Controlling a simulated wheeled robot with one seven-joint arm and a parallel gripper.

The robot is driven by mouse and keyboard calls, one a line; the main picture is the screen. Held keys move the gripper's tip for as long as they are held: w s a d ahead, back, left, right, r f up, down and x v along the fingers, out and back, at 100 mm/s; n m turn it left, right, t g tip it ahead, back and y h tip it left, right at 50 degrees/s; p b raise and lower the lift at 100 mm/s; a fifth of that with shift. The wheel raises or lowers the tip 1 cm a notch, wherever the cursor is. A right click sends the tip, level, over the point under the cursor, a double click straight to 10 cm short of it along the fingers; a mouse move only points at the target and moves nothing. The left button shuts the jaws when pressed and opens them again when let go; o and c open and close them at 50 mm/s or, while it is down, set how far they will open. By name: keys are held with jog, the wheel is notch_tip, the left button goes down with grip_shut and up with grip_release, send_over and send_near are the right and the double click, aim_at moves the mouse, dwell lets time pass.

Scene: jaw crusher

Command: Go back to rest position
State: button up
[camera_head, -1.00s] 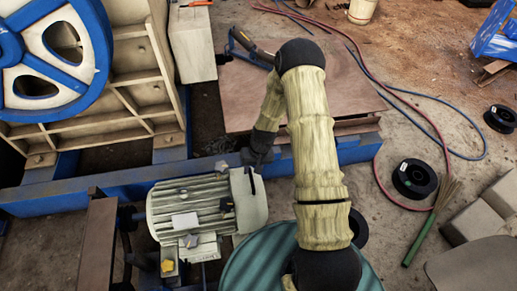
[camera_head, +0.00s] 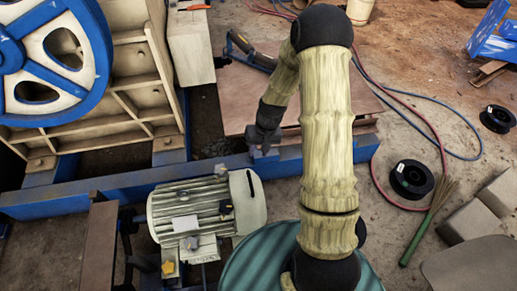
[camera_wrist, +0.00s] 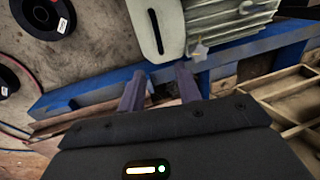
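My gripper (camera_head: 265,147) hangs at the end of my bent arm, near the blue beam and just beyond the right end of the motor. In the wrist view its two fingers (camera_wrist: 160,90) stand apart with nothing between them. The pale ribbed motor (camera_head: 195,208) stands left of my arm in the head view. It also shows at the top of the wrist view (camera_wrist: 228,14), ahead of the fingers. The blue beam (camera_head: 110,187) also crosses the wrist view (camera_wrist: 95,92) behind the fingertips. I cannot tell how far the fingertips are from it.
The crusher's blue-and-white flywheel (camera_head: 48,60) and ribbed frame stand at the left. A brown board (camera_head: 240,100) lies beyond the beam. At the right are black spools (camera_head: 412,180), red and blue hoses (camera_head: 430,125), a broom (camera_head: 425,230) and pale blocks (camera_head: 468,222). A green round top (camera_head: 250,260) is below my arm.

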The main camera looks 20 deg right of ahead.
dwell(0.3)
jog(key=s+r+n+t+h, duration=0.1)
jog(key=s+r+t+h, duration=0.1)
jog(key=s+r, duration=1.5)
notch_tip(320, 180, up, 21)
jog(key=w+p, duration=0.2)
jog(key=p, duration=1.7)
jog(key=shift+a+r+p, duration=0.2)
jog(key=shift+a+p, duration=0.2)
jog(key=shift+a, duration=0.05)
jog(key=shift+w, duration=0.1)
